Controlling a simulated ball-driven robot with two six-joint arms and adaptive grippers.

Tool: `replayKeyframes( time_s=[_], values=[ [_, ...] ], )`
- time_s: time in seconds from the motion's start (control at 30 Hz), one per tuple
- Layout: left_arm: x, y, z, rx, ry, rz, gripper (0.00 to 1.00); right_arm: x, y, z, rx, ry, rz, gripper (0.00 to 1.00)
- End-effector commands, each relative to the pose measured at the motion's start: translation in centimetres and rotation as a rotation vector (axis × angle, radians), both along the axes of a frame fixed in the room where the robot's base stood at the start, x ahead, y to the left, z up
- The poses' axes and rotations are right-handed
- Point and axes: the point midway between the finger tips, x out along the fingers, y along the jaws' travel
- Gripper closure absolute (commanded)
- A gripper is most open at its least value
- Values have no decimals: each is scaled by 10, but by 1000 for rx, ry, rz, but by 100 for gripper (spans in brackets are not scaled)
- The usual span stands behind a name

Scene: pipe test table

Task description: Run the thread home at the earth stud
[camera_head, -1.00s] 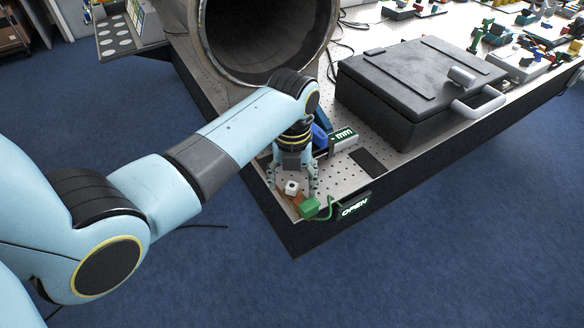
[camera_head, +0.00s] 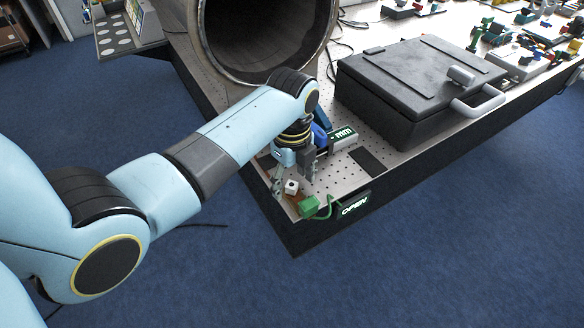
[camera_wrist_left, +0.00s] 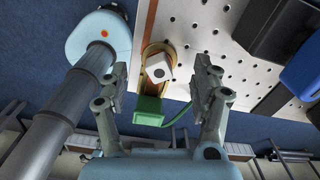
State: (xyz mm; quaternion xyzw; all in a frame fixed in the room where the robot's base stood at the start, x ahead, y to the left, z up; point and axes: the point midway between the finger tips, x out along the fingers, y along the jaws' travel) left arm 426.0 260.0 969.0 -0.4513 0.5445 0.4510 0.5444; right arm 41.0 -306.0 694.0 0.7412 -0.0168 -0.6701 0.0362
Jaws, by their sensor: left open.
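A green block (camera_head: 309,206) with a green cable adjoins the copper-brown piece. The stud itself and any thread cannot be made out. My left gripper (camera_head: 292,181) points down over the white block. In the left wrist view its two fingers (camera_wrist_left: 160,80) stand wide apart, one on each side of the white block, with clear gaps. It is open and empty.
A display reading "OPEN" (camera_head: 355,204) is on the table's front edge. A device marked "mm" (camera_head: 342,134) and a blue part (camera_head: 320,134) stand close behind the gripper. A large pipe (camera_head: 265,40) and a black case (camera_head: 415,85) stand farther back.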

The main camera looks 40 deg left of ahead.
Motion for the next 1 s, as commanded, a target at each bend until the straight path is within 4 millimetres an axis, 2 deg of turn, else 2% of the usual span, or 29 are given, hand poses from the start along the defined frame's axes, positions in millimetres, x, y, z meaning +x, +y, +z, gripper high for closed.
replayKeyframes(
  time_s=[0.23, 0.5, 0.6, 0.9, 1.0],
  values=[
    [0, 0, 0, 0, 0, 40, 35, 0, 0, 0, 0, 0, 0, 50],
    [0, 1, 0, 0, 0, 453, 35, 0, 0, 0, 0, 0, 0, 50],
    [0, 1, 0, 0, 0, 533, 35, 0, 0, 0, 0, 0, 0, 50],
    [0, 1, 0, 0, 0, 562, 35, 0, 0, 0, 0, 0, 0, 50],
    [0, 1, 0, 1, 0, 667, 35, 0, 0, 0, 0, 0, 0, 50]
  ],
)
